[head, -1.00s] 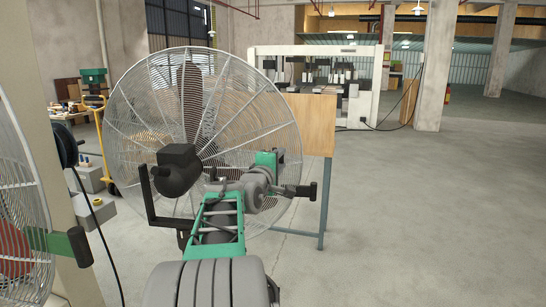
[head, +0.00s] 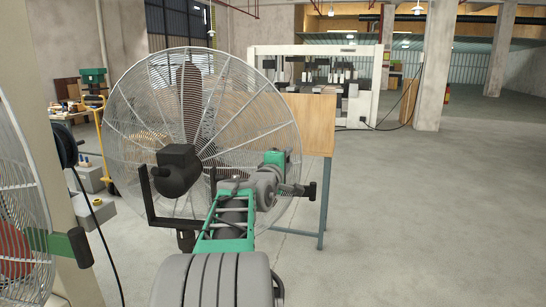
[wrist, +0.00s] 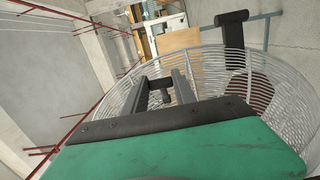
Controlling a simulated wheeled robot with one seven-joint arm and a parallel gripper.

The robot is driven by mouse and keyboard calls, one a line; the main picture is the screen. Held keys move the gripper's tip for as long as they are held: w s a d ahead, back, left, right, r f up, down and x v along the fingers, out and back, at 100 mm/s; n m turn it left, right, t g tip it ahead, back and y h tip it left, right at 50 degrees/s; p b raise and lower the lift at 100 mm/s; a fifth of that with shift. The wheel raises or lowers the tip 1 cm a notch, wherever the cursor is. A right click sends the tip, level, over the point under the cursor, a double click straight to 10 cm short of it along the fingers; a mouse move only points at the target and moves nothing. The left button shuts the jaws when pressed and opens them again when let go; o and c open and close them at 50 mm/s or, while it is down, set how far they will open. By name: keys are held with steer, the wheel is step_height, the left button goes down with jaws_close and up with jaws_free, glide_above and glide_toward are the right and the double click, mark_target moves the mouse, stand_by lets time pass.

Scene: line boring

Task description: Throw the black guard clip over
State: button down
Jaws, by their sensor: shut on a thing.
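A large round fan guard of pale wire (head: 135,95) stands in front of me. It also fills the middle of the wrist view (wrist: 285,75). My gripper shows in the wrist view (wrist: 162,78), its two dark fingers close together and shut on a small dark piece between them. This looks like the black guard clip (wrist: 165,97), though its outline is mostly hidden. My fingertips are hard to make out in the head view.
A wooden panel (head: 315,125) on a blue-grey leg stands behind the rim. A second wire guard (head: 15,200) with a black-ended green bar stands close on the left. The floor (head: 430,220) to the right is clear.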

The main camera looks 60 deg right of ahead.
steer(key=shift+s+d, duration=0.4)
steer(key=shift+d, duration=0.05)
steer(key=shift+s+d, duration=0.25)
steer(key=shift+d, duration=0.6)
steer(key=shift+s+d+p, duration=0.1)
steer(key=shift+d+p, duration=0.35)
steer(key=shift+d, duration=0.4)
